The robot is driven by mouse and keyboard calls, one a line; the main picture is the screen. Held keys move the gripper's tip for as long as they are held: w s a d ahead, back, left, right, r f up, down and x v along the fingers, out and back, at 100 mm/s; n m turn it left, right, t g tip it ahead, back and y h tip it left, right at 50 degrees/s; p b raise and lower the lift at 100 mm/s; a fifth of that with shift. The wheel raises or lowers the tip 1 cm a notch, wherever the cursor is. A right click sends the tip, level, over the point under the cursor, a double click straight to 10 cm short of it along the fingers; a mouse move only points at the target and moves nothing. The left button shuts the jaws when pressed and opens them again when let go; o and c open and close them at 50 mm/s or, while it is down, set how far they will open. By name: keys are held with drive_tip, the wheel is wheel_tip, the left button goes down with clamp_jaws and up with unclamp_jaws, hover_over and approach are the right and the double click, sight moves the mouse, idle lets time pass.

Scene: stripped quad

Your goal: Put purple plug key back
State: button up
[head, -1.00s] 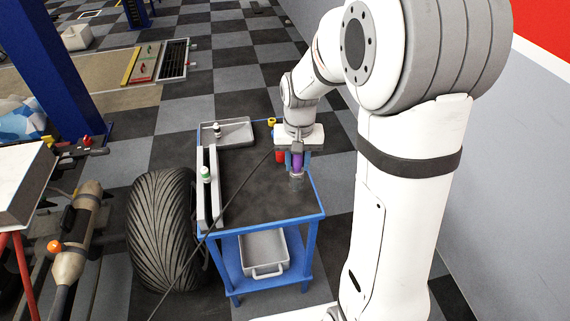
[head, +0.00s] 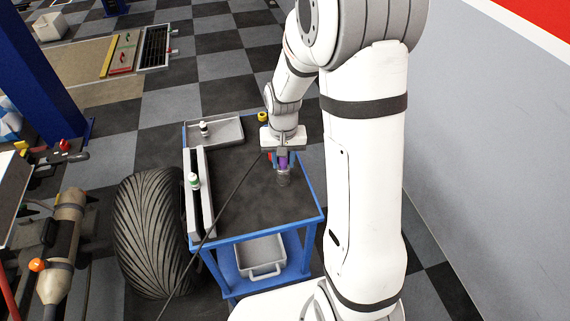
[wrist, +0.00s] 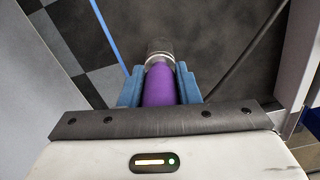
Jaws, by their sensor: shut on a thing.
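The purple plug key (wrist: 160,84) is a purple handle with a grey metal socket end. My gripper (wrist: 160,90) is shut on its purple handle between blue fingers, and the metal end points away from the wrist. In the head view my gripper (head: 283,160) is over the right side of the blue cart (head: 270,231), with the purple handle and metal end below it. I cannot tell whether the metal end touches the cart's dark top.
A grey tray (head: 222,131) lies at the cart's far left. A yellow ring-like thing (head: 262,117) is at the back. A tyre (head: 153,235) stands left. The cart's middle is clear.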

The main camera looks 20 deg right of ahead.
sight(283, 169)
drive_tip(key=shift+f, duration=1.1)
drive_tip(key=shift+f, duration=0.25)
drive_tip(key=o, duration=1.1)
drive_tip(key=shift+r, duration=0.1)
